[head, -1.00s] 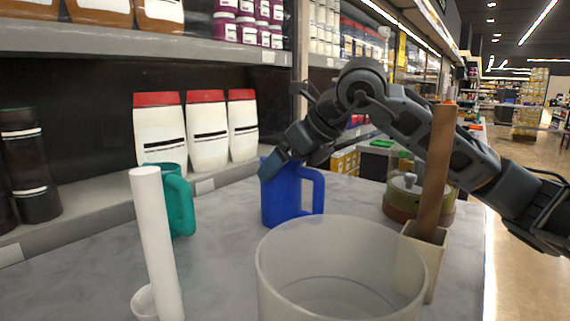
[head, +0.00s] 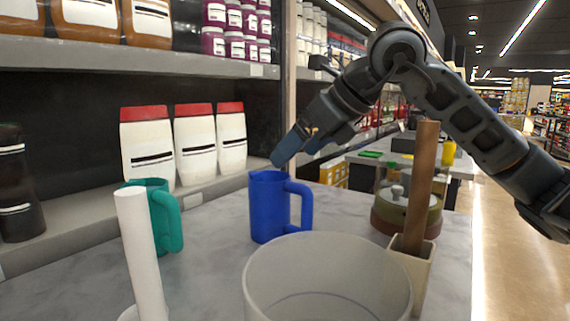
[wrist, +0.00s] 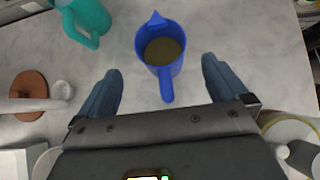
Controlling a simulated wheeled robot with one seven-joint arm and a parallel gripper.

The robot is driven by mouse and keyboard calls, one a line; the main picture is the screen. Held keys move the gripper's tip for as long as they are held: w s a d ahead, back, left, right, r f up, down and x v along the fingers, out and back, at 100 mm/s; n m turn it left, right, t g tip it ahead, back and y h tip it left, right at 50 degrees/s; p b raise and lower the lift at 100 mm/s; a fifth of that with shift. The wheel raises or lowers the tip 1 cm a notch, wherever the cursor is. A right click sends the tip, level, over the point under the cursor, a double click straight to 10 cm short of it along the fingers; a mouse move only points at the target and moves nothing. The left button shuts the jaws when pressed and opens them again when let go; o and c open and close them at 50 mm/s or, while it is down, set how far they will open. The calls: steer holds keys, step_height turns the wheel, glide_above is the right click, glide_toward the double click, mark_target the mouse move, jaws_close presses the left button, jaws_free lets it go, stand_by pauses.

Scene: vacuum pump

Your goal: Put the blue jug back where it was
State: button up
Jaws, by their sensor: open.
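The blue jug (head: 268,207) stands upright on the grey marbled table, its handle to the right in the head view. In the wrist view the jug (wrist: 162,48) is seen from above with brownish contents, its handle pointing toward my gripper. My gripper (head: 292,152) is above the jug and a little to its right, apart from it. In the wrist view my gripper (wrist: 162,85) has its fingers spread wide, one on each side of the jug's handle, with nothing held.
A teal jug (head: 163,215) stands left of the blue one. A white upright roll (head: 140,250), a large translucent container (head: 328,280) and a beige holder with a brown rod (head: 424,180) stand in front. A pot (head: 405,212) is at right. Shelves run behind.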

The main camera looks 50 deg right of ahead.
steer(key=shift+v, duration=1.4)
